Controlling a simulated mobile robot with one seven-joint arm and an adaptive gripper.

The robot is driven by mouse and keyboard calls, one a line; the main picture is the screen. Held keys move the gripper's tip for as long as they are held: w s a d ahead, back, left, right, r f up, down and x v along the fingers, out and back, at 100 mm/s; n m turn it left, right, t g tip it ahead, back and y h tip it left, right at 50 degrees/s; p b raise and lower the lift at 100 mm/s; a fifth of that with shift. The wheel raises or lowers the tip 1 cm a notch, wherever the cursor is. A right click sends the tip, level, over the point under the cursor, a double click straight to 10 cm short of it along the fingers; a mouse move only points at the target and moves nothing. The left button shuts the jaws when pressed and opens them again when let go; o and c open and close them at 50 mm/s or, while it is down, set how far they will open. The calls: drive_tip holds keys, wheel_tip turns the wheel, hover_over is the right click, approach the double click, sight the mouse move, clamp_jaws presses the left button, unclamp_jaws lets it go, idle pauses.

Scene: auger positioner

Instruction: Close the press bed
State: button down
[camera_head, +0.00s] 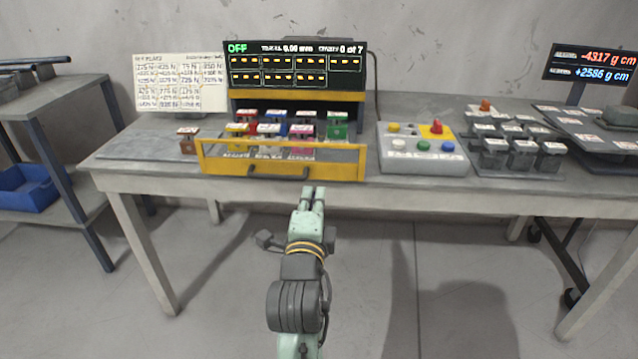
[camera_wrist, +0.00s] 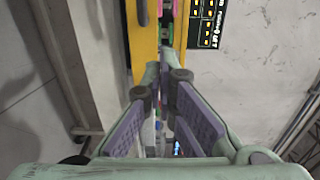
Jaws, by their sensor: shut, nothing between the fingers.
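The press bed (camera_head: 350,168) is a yellow-framed drawer, pulled out in front of the press (camera_head: 300,96) toward the table's front edge. It holds several coloured blocks, among them red, blue, green, yellow and pink ones. A dark bar handle (camera_head: 278,173) runs along its front. My gripper (camera_head: 313,190) is shut and empty, just in front of and below the right part of the bed's front. In the wrist view the fingertips (camera_wrist: 163,72) are near the yellow front (camera_wrist: 143,45) and the dark handle (camera_wrist: 142,12). I cannot tell whether they touch it.
A control box (camera_head: 420,160) with coloured buttons stands right of the bed, with a tray of dark weights (camera_head: 520,150) beyond it. A brown block (camera_head: 187,140) sits to the left. The press display (camera_head: 295,65) reads OFF. The floor before the table (camera_head: 120,165) is clear.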

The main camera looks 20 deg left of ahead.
sight(320, 161)
drive_tip(key=p+x, duration=0.2)
drive_tip(key=x, duration=0.9)
drive_tip(key=shift+p, duration=0.35)
